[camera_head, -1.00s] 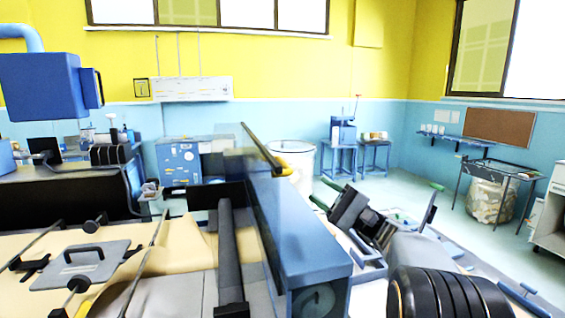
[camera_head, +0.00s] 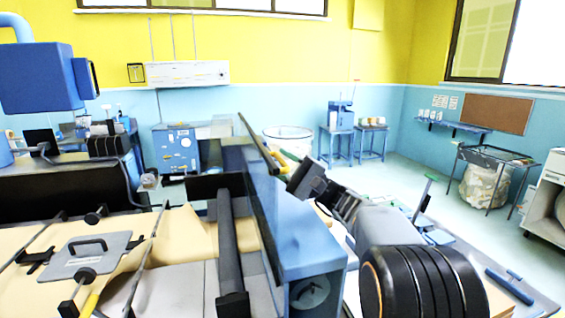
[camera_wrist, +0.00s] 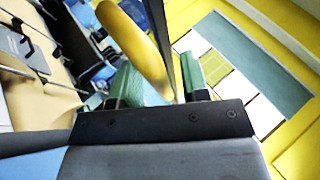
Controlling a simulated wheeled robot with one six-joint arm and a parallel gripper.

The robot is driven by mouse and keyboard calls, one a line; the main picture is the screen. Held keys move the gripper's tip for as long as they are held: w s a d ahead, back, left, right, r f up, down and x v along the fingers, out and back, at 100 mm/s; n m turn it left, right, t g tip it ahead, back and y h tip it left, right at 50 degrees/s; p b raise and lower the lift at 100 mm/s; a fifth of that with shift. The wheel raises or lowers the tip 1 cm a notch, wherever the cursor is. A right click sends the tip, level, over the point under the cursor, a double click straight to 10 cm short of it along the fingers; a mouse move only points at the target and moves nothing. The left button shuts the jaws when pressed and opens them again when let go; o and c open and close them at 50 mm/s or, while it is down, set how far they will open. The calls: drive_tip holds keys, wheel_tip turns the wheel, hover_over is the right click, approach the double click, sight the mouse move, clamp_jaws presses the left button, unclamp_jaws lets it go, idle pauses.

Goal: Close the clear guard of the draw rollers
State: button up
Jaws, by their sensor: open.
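The clear guard (camera_head: 262,205) of the draw rollers stands raised, a see-through panel with a dark top edge. Its yellow handle (camera_head: 273,157) is near the top edge on the right side. The handle (camera_wrist: 137,45) is large in the wrist view, reaching between my green-tipped fingers, beside the guard's dark edge. My gripper (camera_head: 285,163) is at the handle and open, with its fingers (camera_wrist: 158,85) apart. I cannot tell whether a finger touches the handle. A dark roller (camera_head: 229,240) lies left of the guard. The gripper's wrist partly hides the handle area.
The blue machine housing (camera_head: 312,245) stands below my arm. A grey plate with a handle (camera_head: 88,255) lies on kraft paper (camera_head: 175,235) at left. A white bin (camera_head: 288,138) stands behind the guard. Open floor (camera_head: 415,165) lies at the back right.

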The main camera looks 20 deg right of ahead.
drive_tip(key=shift+c, duration=0.4)
clamp_jaws()
